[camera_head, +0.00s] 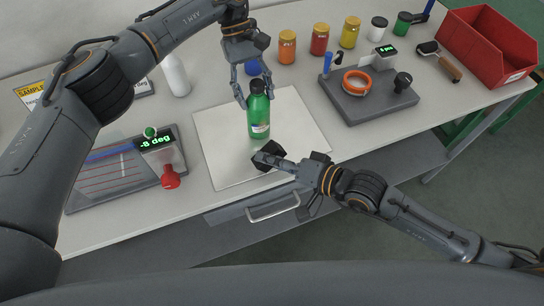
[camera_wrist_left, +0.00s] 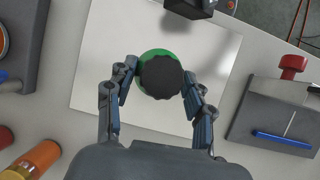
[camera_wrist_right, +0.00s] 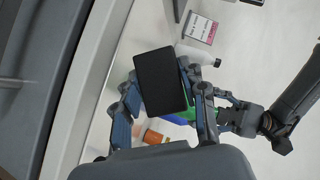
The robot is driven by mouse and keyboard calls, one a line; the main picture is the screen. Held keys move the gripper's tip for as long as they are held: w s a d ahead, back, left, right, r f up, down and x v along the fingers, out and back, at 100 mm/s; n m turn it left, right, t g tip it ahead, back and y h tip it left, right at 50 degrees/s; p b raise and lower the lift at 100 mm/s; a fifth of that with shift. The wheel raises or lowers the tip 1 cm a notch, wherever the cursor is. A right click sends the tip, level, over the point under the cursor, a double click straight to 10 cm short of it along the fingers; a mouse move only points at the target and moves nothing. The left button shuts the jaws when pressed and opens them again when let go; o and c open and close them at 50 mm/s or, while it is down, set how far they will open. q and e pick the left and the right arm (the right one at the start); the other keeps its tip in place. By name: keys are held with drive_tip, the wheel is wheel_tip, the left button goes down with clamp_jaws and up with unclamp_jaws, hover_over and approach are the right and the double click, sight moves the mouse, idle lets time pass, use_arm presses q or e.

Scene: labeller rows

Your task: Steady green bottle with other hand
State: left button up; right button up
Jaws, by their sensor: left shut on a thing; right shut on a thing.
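The green bottle (camera_head: 259,115) with a black cap stands on a pale square board (camera_head: 215,160); a small white and blue label shows low on its front. My left gripper (camera_head: 252,95) is shut on the bottle from behind, near its upper part. In the left wrist view the black cap (camera_wrist_left: 161,77) lies between the two fingers. My right gripper (camera_head: 282,160) is shut on a black block (camera_wrist_right: 160,82), held low in front of the bottle. Whether the block touches the bottle is unclear.
A grey device (camera_head: 110,175) reading "-8 deg", with a red knob, stands left. A grey stand (camera_head: 370,100) with an orange ring (camera_head: 357,83) stands right. Jars line the back; a red bin (camera_head: 490,45) is far right. The board's right part is clear.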

drive_tip(key=shift+a+m+t, duration=0.35)
drive_tip(key=shift+m+t, duration=0.05)
use_arm(q)
drive_tip(key=shift+a, duration=0.1)
use_arm(e)
drive_tip(key=shift+w+h, duration=0.3)
drive_tip(key=shift+w, duration=0.2)
drive_tip(key=w, duration=0.1)
drive_tip(key=w+a, duration=0.1)
drive_tip(key=w, duration=0.2)
drive_tip(key=shift+w+a, duration=0.25)
drive_tip(key=shift+w, duration=0.05)
drive_tip(key=d, duration=0.2)
drive_tip(key=w+d, duration=0.1)
drive_tip(key=d, duration=0.1)
drive_tip(key=shift+w, duration=0.1)
drive_tip(key=shift+a+f, duration=0.2)
drive_tip(key=shift+a, duration=0.05)
drive_tip(key=shift+s+a, duration=0.3)
drive_tip(key=shift+a, duration=0.6)
drive_tip(key=shift+s+a, duration=0.3)
drive_tip(key=shift+a, duration=0.55)
use_arm(q)
drive_tip(key=shift+f, duration=0.1)
use_arm(e)
drive_tip(key=shift+w+a+r, duration=0.1)
drive_tip(key=shift+w+a, duration=0.05)
drive_tip(key=shift+w, duration=0.35)
